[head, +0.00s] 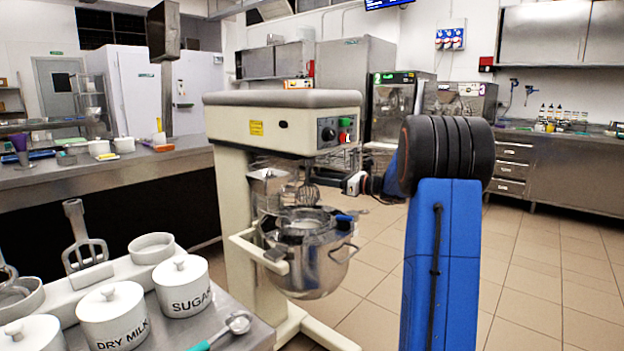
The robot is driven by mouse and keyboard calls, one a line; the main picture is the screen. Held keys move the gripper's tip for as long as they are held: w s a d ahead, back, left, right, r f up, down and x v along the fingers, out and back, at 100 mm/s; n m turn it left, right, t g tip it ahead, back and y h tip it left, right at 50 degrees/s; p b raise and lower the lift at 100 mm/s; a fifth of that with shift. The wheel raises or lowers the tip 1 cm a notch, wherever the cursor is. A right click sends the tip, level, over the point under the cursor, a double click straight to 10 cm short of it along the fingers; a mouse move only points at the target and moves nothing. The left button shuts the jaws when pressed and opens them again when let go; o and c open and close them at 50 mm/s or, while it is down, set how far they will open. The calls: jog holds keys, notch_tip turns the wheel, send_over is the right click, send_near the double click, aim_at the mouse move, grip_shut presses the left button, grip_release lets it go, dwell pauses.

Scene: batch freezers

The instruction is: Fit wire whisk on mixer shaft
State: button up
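The mixer (282,98) is a cream planetary machine with a dark-topped head in the middle of the head view. A steel bowl (318,270) hangs in its frame below the head. The wire whisk (308,194) shows as a small cage of wires under the head, above the bowl's mouth. Its upper end and the mixer shaft are too small and cluttered to make out, so I cannot tell whether they touch. My gripper's fingers cannot be made out.
A steel table at lower left holds a flat beater (82,238), a sugar jar (183,287), a dry milk jar (113,314), a bowl (152,248) and a scoop (238,323). A long counter (120,175) stands behind. Tiled floor (545,270) at right is clear.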

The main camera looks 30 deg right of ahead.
jog(key=v, duration=1.2)
jog(key=shift+s+d, duration=0.25)
jog(key=shift+s, duration=0.05)
jog(key=shift+s, duration=0.1)
